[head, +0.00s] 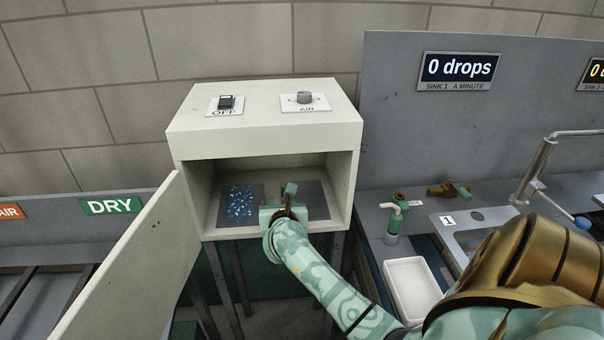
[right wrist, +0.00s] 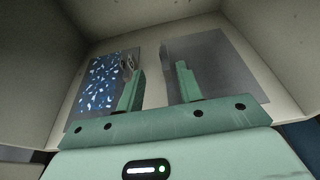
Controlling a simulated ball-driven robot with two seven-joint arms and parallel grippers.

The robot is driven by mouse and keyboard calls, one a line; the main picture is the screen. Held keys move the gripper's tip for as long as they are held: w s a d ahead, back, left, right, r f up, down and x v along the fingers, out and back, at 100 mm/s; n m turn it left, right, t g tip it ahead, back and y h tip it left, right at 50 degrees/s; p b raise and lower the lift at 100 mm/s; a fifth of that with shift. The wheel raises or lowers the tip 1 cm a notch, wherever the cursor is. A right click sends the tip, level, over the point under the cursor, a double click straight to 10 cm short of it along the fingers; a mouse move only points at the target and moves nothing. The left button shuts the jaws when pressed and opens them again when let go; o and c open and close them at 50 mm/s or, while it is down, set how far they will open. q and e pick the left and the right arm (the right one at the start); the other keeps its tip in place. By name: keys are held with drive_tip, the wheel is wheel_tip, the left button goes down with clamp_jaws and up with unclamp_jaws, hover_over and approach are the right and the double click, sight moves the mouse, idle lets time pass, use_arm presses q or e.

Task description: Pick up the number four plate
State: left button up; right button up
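No plate marked with a four can be made out. Inside the open cream box (head: 190,138) lie two flat square plates. One is dark with blue and white speckles (head: 241,203); it also shows in the right wrist view (right wrist: 98,85). The other is plain grey (head: 318,205), and it also shows in the right wrist view (right wrist: 220,68). I see no number on either. My left gripper is not in view.
The box door (head: 135,260) hangs open to the left. An OFF switch (head: 226,103) and an AIR knob (head: 304,98) sit on top. Right of the box are a white tray (head: 412,290), a green tap (head: 393,222) and a sink plate marked 1 (head: 448,220).

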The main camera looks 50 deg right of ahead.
sight(284, 196)
drive_tip(key=x, duration=0.2)
drive_tip(key=b+x, duration=0.1)
drive_tip(key=x, duration=0.2)
drive_tip(key=shift+s+d, duration=0.2)
drive_tip(key=shift+d, duration=0.1)
drive_tip(key=shift+r, duration=0.1)
drive_tip(key=shift+c, duration=0.3)
clamp_jaws()
drive_tip(key=shift+r, duration=0.1)
